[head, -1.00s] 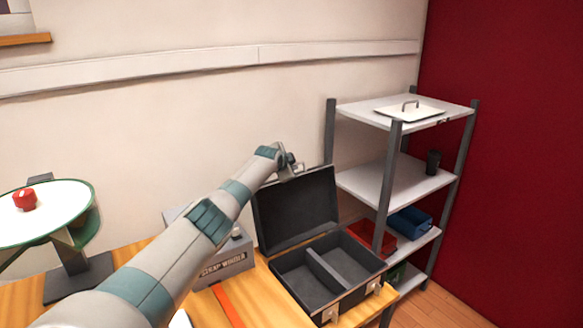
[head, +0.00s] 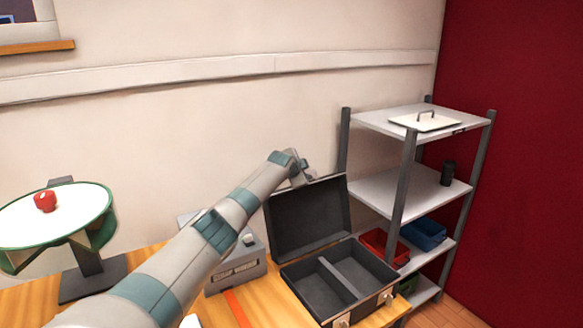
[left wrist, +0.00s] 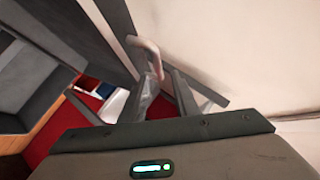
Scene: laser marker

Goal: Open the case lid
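The dark case (head: 340,285) stands on the wooden table with its lid (head: 308,218) raised, leaning back a little past upright. The divided inside of the case shows empty. My left gripper (head: 300,172) is at the top edge of the lid, partly hidden behind my arm in the head view. In the left wrist view, my left fingers (left wrist: 166,92) stand apart with a gap between them. A pale curved bar (left wrist: 148,52), which looks like a handle, reaches down near the fingertips beside the dark lid (left wrist: 85,28). I cannot tell if they touch. My right gripper is not in view.
A grey box (head: 235,272) stands left of the case. A round stand (head: 60,240) with a red object (head: 45,201) is further left. A shelf rack (head: 400,185) with trays stands close to the right of the case. The wall is behind.

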